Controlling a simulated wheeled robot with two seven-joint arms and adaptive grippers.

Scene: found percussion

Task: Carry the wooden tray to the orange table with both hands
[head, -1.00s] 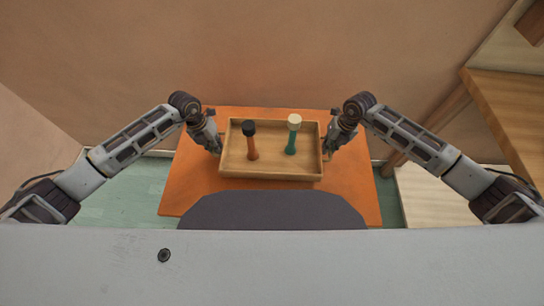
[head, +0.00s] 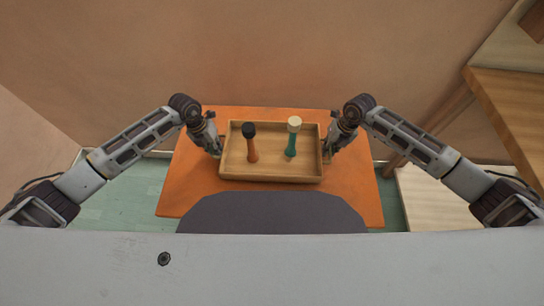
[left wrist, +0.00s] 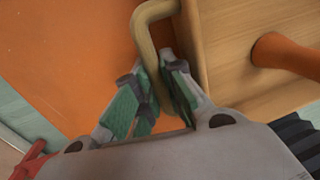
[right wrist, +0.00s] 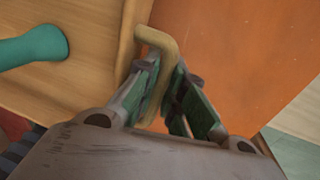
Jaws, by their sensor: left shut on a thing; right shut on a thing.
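The wooden tray (head: 271,172) is over the orange table (head: 190,190) in the head view, level and between my two grippers. I cannot tell whether it touches the tabletop. An orange-handled mallet with a black head (head: 251,145) and a teal-handled one with a cream head (head: 292,140) stand in it. My left gripper (head: 217,148) is shut on the tray's left handle, seen in the left wrist view (left wrist: 150,40). My right gripper (head: 329,148) is shut on the right handle, seen in the right wrist view (right wrist: 165,50).
A brown wall (head: 270,50) rises behind the orange table. A wooden table (head: 510,105) stands at the right, with pale boards (head: 440,200) below it. Green floor (head: 125,195) shows at the left. Orange tabletop is bare around the tray.

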